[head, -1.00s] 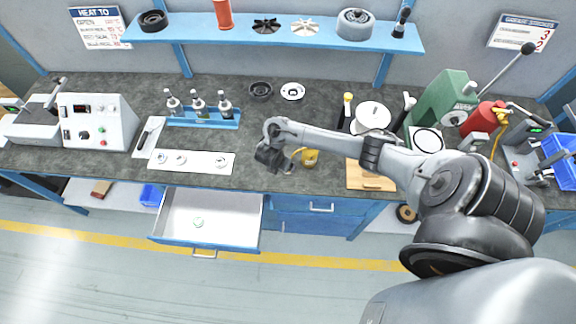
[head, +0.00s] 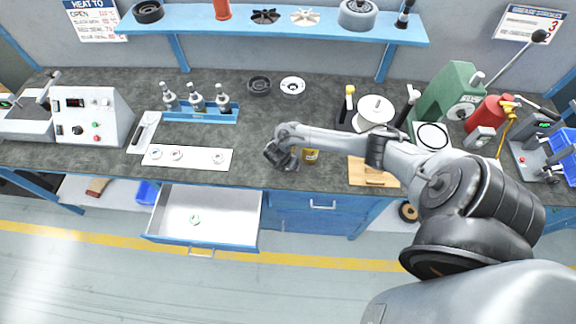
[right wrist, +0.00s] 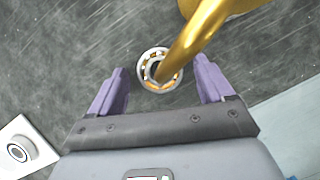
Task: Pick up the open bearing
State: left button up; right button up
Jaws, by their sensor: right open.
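The open bearing (right wrist: 158,70), a metal ring with orange-gold parts between its races, lies on the dark bench top in the right wrist view. A gold curved bar (right wrist: 190,45) crosses over its right part and hides some of it. My right gripper (right wrist: 159,80) is open, with one purple finger on each side of the bearing; I cannot tell its height above it. My left gripper is not in view.
A white mat (head: 198,163) with several small rings lies to the left; its corner shows in the right wrist view (right wrist: 30,165). An open drawer (head: 230,235) below holds a small greenish ring (head: 195,219).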

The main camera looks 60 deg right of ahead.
jog(key=shift+c, duration=0.5)
jog(key=c, duration=1.2)
jog(key=shift+r, duration=0.15)
